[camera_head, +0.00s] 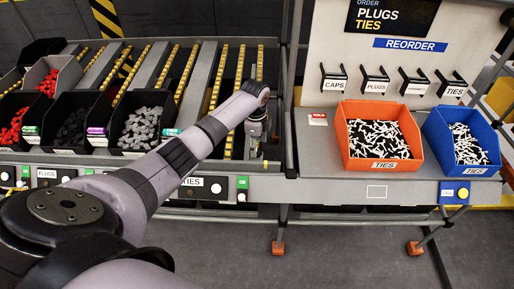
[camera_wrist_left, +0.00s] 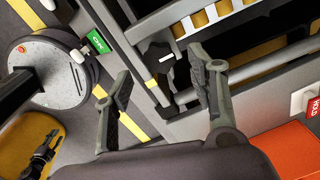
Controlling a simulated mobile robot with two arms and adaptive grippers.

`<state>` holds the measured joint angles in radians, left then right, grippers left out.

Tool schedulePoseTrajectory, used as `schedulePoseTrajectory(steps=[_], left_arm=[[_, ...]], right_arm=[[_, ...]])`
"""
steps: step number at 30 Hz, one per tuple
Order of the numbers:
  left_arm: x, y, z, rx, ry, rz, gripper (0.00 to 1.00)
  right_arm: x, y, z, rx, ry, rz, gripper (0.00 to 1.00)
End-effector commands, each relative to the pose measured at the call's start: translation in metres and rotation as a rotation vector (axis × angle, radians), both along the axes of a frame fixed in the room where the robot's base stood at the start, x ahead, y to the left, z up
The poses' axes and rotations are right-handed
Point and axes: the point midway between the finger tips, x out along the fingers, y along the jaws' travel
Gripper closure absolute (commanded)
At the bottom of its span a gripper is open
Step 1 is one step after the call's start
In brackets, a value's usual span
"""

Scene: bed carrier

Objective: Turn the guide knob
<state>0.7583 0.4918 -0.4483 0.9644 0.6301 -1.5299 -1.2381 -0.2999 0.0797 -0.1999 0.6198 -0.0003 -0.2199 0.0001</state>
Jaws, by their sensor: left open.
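My left arm reaches from the lower left of the head view to the front end of the roller lanes (camera_head: 185,75). My left gripper (camera_head: 254,138) is over the rightmost lane, beside the upright post; the arm partly hides it. In the left wrist view my left gripper (camera_wrist_left: 160,80) is open, its two fingers wide apart. A dark part (camera_wrist_left: 160,58) on the lane frame shows beyond and between the fingers, with no visible contact. I cannot tell whether this is the guide knob. My right gripper is not in view.
Bins of red (camera_head: 10,128) and grey parts (camera_head: 142,128) stand at the left. An orange bin (camera_head: 367,165) and a blue bin (camera_head: 445,160) of ties stand on the right table. A green ON label (camera_wrist_left: 98,42) is near the left finger. A red HOLD label (camera_wrist_left: 313,108) is at the right.

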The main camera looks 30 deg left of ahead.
Motion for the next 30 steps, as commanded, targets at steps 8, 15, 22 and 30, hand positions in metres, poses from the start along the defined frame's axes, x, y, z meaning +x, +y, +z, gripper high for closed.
schedulePoseTrajectory(steps=[8, 15, 22, 30], left_arm=[[0.002, 0.000, -0.030, -0.001, 0.001, 0.000, 0.48], [0.002, 0.000, -0.033, -0.001, -0.001, 0.000, 0.48], [0.002, 0.000, -0.032, 0.000, 0.000, 0.000, 0.58], [0.002, 0.000, -0.032, 0.000, 0.000, 0.000, 0.76]], right_arm=[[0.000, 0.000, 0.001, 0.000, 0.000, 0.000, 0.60], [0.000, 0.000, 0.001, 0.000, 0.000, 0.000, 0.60], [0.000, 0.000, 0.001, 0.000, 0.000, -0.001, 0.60], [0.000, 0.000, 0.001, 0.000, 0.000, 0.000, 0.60]])
